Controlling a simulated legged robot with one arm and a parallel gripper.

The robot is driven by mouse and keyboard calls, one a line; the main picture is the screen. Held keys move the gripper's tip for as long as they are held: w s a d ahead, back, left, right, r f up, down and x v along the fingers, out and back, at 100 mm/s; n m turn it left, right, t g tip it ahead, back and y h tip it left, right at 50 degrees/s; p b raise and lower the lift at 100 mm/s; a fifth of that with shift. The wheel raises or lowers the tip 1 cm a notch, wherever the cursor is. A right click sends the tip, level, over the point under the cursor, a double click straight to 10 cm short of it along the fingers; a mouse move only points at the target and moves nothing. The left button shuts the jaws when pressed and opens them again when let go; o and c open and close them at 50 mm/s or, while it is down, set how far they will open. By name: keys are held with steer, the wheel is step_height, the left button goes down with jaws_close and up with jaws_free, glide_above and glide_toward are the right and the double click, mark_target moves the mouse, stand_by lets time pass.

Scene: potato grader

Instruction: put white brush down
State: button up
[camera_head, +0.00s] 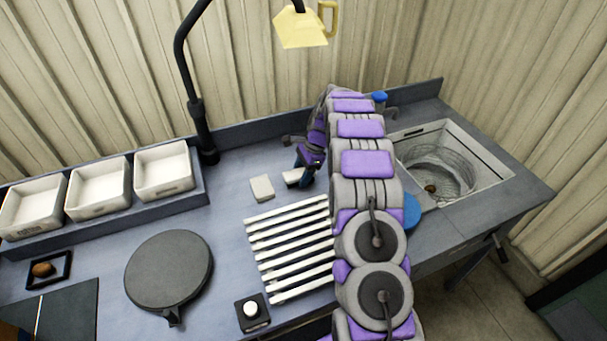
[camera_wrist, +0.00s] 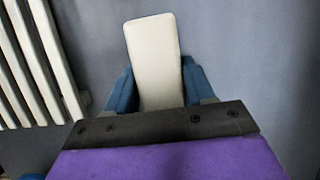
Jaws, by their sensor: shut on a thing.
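My gripper (camera_wrist: 157,88) is shut on the white brush (camera_wrist: 155,50), a pale block that sticks out past the blue fingers in the wrist view. In the head view the white brush (camera_head: 292,177) shows at the end of my gripper (camera_head: 300,180), over the back middle of the grey counter. I cannot tell whether the brush touches the counter. Its near end is hidden by my gripper in the wrist view.
A pale block (camera_head: 262,188) lies just left of the brush. A white slatted rack (camera_head: 290,245) is in front. A sink (camera_head: 480,180) is at right, a round dark plate (camera_head: 168,268) at left. White bins (camera_head: 163,170) stand at the back left.

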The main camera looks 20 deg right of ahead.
steer(key=shift+a, duration=0.35)
steer(key=o, duration=0.6)
steer(key=shift+d, duration=0.15)
steer(key=o, duration=0.4)
steer(key=shift+d+f, duration=0.15)
steer(key=shift+d, duration=0.8)
steer(key=shift+a, duration=0.65)
steer(key=shift+d, duration=0.15)
